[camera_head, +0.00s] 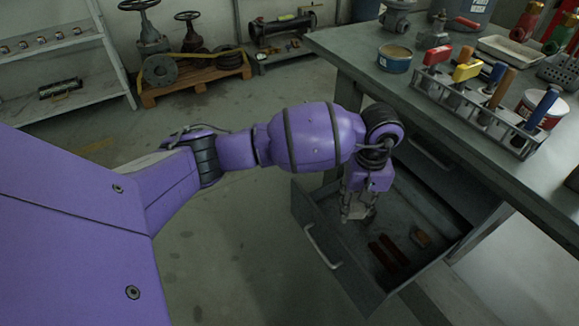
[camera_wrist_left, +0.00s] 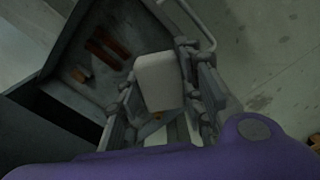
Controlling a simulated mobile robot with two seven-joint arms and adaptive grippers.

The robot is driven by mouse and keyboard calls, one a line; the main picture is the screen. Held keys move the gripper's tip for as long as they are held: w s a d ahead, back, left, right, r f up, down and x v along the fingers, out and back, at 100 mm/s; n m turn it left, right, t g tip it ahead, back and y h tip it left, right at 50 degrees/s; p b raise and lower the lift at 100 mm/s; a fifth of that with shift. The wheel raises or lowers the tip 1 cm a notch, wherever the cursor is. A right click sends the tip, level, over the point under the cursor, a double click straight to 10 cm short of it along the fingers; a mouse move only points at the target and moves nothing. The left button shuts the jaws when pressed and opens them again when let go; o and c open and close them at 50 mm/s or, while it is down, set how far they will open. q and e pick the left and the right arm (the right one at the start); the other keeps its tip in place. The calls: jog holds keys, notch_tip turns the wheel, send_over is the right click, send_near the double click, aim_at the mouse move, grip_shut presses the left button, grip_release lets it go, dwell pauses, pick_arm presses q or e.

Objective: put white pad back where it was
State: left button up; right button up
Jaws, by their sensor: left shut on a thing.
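The white pad (camera_wrist_left: 160,80) is a pale block with rounded corners, seen between the fingers of my left gripper (camera_wrist_left: 165,95) in the left wrist view. The gripper is shut on it. The pad is hard to make out there, hidden by the gripper. Whether the pad touches the drawer floor, I cannot tell. My right gripper is not in view.
Inside the drawer lie two reddish-brown bars (camera_head: 388,252) and a small brown piece (camera_head: 420,237). The grey workbench (camera_head: 420,110) above holds a tin (camera_head: 394,58), a rack of coloured-handled tools (camera_head: 475,110) and other items. A pallet (camera_head: 195,82) with valves stands on the floor behind.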

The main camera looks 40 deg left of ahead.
pick_arm(q)
jog(key=n+b, duration=0.2)
jog(key=b, duration=0.5)
send_over(346, 238)
jog(key=s, duration=0.2)
notch_tip(346, 238, down, 15)
jog(key=f+b, duration=0.1)
jog(key=f, duration=0.1)
jog(key=f+b, duration=0.1)
jog(key=f, duration=0.2)
jog(key=shift+w+d+f, duration=0.1)
jog(key=shift+w+d, duration=0.1)
notch_tip(346, 238, down, 5)
jog(key=shift+s+r+b, duration=0.1)
jog(key=shift+r+b, duration=0.1)
jog(key=shift+b, duration=0.7)
jog(key=shift+f, duration=0.25)
jog(key=shift+r, duration=0.1)
jog(key=shift+f, duration=0.2)
jog(key=o, duration=1.1)
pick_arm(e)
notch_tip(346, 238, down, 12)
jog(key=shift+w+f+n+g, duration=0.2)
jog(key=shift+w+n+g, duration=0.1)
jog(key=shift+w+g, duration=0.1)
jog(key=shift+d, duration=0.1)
